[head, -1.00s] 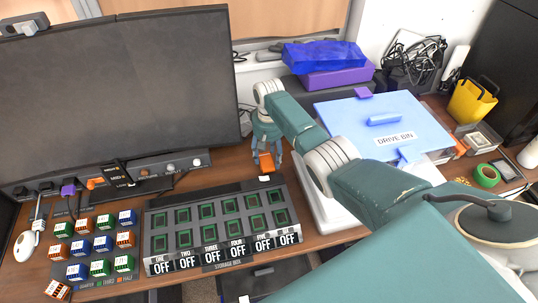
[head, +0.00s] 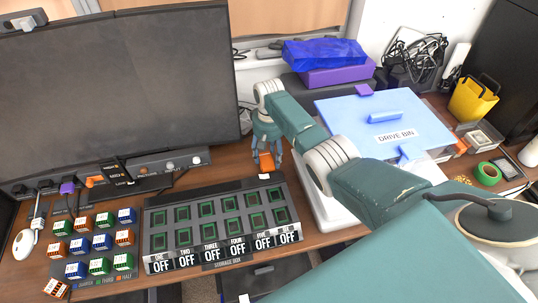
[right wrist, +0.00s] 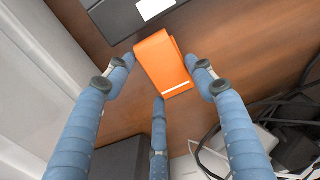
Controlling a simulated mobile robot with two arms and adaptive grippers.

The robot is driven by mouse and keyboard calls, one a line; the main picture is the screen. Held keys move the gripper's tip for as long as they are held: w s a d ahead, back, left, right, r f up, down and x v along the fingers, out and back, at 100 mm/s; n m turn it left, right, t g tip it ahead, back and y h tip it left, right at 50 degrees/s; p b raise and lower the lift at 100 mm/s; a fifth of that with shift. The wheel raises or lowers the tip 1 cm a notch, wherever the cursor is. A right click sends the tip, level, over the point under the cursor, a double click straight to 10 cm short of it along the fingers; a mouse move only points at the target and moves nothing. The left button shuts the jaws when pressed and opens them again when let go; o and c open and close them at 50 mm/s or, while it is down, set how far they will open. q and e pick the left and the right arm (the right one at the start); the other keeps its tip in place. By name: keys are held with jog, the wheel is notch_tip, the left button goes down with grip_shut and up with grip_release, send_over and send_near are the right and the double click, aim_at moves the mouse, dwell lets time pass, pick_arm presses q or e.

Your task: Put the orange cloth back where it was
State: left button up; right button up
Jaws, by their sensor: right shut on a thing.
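The orange cloth (head: 266,161) is a small folded piece between the fingers of my right gripper (head: 267,152). In the right wrist view the cloth (right wrist: 162,62) lies among the blue fingers of the right gripper (right wrist: 160,72), with wooden desk below. I cannot tell whether the cloth touches the desk. My left gripper is not in view.
The monitor (head: 120,85) stands left of the gripper. The blue-lidded drive bin (head: 350,115) is to the right, partly behind my arm. Several small coloured blocks (head: 103,243) stand at the front left. In the wrist view, cables (right wrist: 215,150) lie near the gripper.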

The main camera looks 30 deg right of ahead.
jog(key=shift+f+b, duration=0.9)
jog(key=shift+f, duration=0.3)
dwell(0.4)
jog(key=o, duration=1.1)
jog(key=shift+o, duration=0.4)
jog(key=o, duration=0.5)
notch_tip(320, 180, up, 12)
